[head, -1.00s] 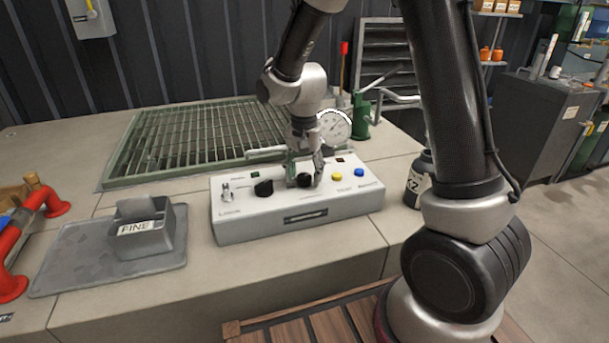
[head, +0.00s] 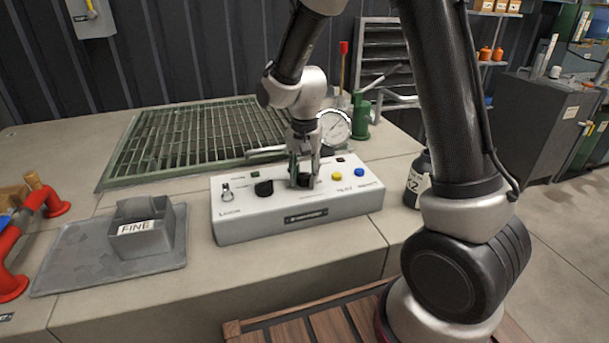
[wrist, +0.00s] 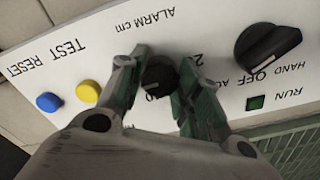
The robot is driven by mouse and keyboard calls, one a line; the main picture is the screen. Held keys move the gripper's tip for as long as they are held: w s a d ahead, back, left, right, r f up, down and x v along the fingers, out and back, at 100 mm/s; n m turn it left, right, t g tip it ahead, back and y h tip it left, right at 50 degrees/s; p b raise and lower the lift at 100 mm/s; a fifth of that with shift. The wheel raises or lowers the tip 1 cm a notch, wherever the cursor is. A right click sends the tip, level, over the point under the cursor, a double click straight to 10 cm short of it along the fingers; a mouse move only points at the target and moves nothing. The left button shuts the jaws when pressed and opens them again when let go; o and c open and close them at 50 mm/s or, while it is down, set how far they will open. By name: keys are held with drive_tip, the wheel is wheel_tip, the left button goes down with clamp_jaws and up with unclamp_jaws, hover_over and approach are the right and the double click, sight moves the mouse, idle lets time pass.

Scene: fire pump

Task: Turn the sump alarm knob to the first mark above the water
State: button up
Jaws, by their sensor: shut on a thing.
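The alarm knob (wrist: 160,76) is a small round black knob on the sloped white control box (head: 240,228). In the wrist view it sits beside the printed words ALARM cm. My gripper (wrist: 163,62) has one finger on each side of the knob and is shut on it. In the head view my gripper (head: 304,178) points down at the box top and hides much of the knob. Some scale figures show beside the fingers, but most marks are covered. The knob's pointer cannot be made out. A green grating (head: 190,140) lies behind the box; no water level is readable.
A larger black HAND/OFF/AUTO selector (wrist: 268,48) is beside the knob. Yellow (head: 337,177) and blue (head: 359,172) buttons stand on its other side. A round white gauge (head: 334,127) is behind the box. A grey bin marked FINE (head: 145,228) sits left; a dark bottle (head: 417,180) stands right.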

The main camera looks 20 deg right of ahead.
sight(305, 175)
drive_tip(key=n, duration=0.5)
drive_tip(key=shift+n, duration=0.3)
drive_tip(key=n, duration=0.5)
drive_tip(key=shift+n, duration=0.3)
drive_tip(key=o, duration=1)
wheel_tip(305, 175, up, 12)
drive_tip(key=shift+r, duration=0.1)
idle(0.4)
